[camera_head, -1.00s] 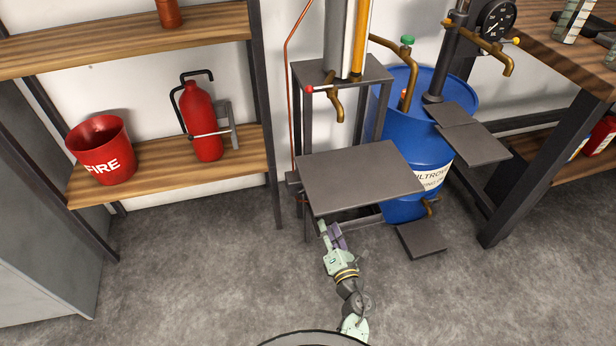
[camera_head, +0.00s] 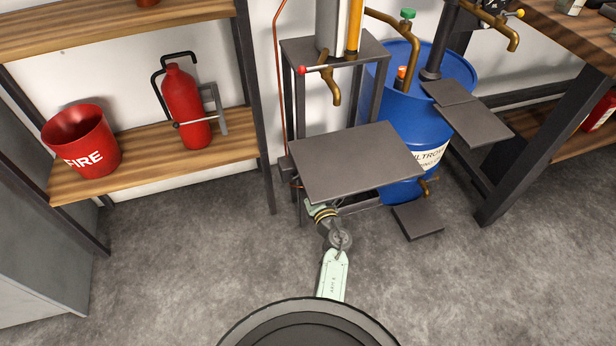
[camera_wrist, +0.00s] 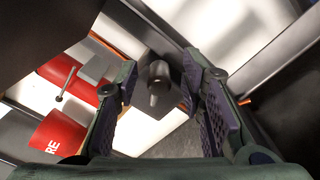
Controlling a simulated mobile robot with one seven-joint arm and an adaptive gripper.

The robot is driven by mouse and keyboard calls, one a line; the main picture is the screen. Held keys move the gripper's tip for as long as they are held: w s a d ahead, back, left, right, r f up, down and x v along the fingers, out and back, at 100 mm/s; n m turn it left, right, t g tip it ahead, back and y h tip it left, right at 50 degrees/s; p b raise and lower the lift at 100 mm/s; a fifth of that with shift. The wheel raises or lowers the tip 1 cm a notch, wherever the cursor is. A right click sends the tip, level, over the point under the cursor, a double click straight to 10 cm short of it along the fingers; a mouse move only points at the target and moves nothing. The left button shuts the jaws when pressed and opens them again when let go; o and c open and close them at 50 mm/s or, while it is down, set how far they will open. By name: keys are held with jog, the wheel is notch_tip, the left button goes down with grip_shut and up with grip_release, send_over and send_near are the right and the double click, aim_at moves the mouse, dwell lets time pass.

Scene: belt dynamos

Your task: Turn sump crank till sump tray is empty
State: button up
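A dark stubby knob on a flat dark piece, seemingly the sump crank (camera_wrist: 158,78), shows in the wrist view. My gripper (camera_wrist: 157,72) is open, with one padded finger on each side of the knob; I cannot tell whether either touches it. In the head view, my gripper's fingers are hidden under the wide grey plate (camera_head: 355,160) of the metal stand. A small dark block (camera_head: 287,166) sits at the stand's left side, possibly part of the crank. I cannot make out the sump tray or its contents for certain.
The stand (camera_head: 302,50) has a brass spout (camera_head: 334,88) above the plate. A blue drum (camera_head: 403,110) stands to its right, with small grey plates around it. A wooden shelf on the left holds a fire bucket (camera_head: 80,142) and an extinguisher (camera_head: 187,105). The front floor is open.

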jog(key=shift+w+a, duration=0.15)
jog(key=shift+w, duration=0.3)
grip_shut()
dwell(0.3)
